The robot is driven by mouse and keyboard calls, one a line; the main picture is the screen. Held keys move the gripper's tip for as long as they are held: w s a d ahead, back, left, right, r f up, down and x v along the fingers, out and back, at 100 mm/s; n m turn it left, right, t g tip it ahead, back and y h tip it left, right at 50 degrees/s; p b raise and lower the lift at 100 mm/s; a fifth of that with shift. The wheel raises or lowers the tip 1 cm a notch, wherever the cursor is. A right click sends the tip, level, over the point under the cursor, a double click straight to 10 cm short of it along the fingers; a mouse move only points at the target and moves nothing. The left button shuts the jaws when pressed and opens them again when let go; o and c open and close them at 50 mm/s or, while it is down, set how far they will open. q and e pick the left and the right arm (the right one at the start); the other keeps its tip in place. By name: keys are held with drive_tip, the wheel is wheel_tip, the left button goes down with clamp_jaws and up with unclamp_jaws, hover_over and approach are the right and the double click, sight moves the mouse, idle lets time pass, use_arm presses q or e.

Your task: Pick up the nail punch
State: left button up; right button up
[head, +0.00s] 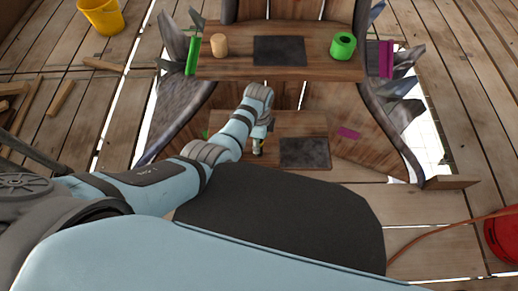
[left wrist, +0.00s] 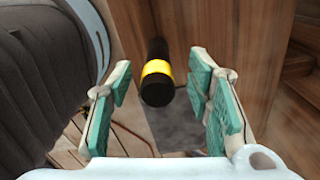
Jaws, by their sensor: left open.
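The nail punch, a black cylinder with a yellow band (left wrist: 157,72), shows in the left wrist view between the two teal-padded fingers of my left gripper (left wrist: 160,88). The fingers are open, with a gap on each side of it. The punch's far end runs up and away from the camera. In the head view my left gripper (head: 259,146) is small, over the lower wooden shelf, and hides most of what is there. My right gripper is not in view.
The lower shelf holds a dark square pad (head: 305,153). The upper shelf (head: 290,72) holds another dark pad (head: 279,50), a wooden cylinder (head: 219,45) and a green roll (head: 343,46). A yellow bucket (head: 102,15) stands far left; a red object (head: 504,238) is at right.

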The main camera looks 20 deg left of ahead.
use_arm(q)
wheel_tip(320, 180, down, 3)
drive_tip(key=shift+s+r+b, duration=0.1)
drive_tip(key=shift+b, duration=0.55)
drive_tip(key=shift+f, duration=0.3)
drive_tip(key=shift+r, duration=0.2)
clamp_jaws()
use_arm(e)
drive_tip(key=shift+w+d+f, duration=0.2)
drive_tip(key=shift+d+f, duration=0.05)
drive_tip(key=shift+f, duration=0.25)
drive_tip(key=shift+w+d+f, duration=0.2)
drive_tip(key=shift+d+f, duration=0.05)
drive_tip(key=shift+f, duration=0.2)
use_arm(q)
drive_tip(key=shift+r, duration=0.15)
